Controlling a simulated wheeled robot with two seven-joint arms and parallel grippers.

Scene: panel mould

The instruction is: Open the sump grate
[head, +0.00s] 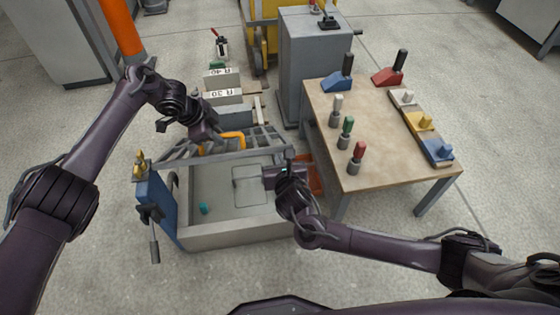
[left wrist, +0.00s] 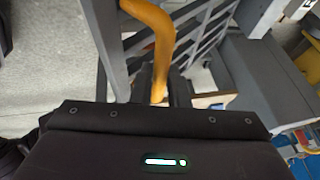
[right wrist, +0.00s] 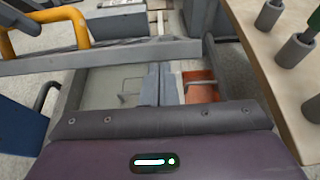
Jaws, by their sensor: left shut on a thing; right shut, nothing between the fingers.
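The sump grate (head: 268,140) is a grey slatted frame, raised and tilted at the far side of the open grey sump box (head: 240,233). Its bars also show in the left wrist view (left wrist: 205,40). Its yellow-orange handle (head: 235,136) is bent and shows in the left wrist view (left wrist: 158,35) and the right wrist view (right wrist: 80,28). My left gripper (head: 212,140) is shut on the handle; its fingertips are partly hidden. My right gripper (head: 277,175) is shut and empty near the box's right side, close to the grate's near bar (right wrist: 100,57).
A blue panel (head: 160,205) with a clamp stands at the box's left side. A small teal piece (head: 203,208) lies inside the box. A wooden table (head: 375,130) with several coloured-handled tools is on the right. A grey cabinet (head: 315,60) stands behind.

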